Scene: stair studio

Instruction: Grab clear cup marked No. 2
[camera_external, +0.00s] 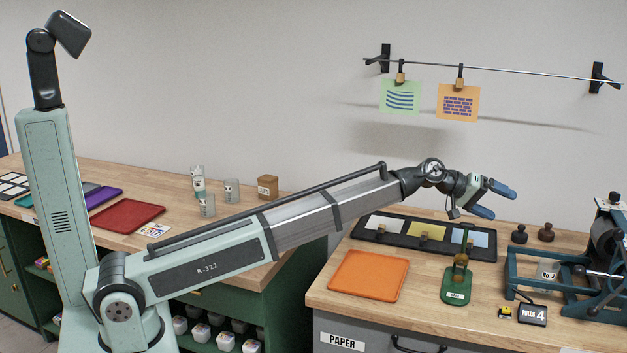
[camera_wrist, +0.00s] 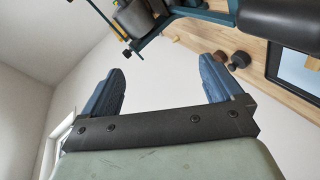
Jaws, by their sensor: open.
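A small clear cup (camera_external: 548,268) with a label that seems to read No. 2 stands within the blue frame of the press at the right end of the bench. Several other clear cups (camera_external: 231,190) with labels too small to read stand on the left bench. My gripper (camera_external: 502,201) is open and empty in the air above the right bench, up and left of the cup in the press. Its two blue fingers are spread apart in the wrist view (camera_wrist: 161,75). No cup can be made out in the wrist view.
The blue press (camera_external: 520,272) has bars around the cup. A green stamp stand (camera_external: 457,284), an orange tray (camera_external: 368,275) and a counter marked PULLS 4 (camera_external: 532,314) are nearby. Two dark knobs (camera_external: 546,232) stand at the back. A rail with hanging cards (camera_external: 458,102) is above.

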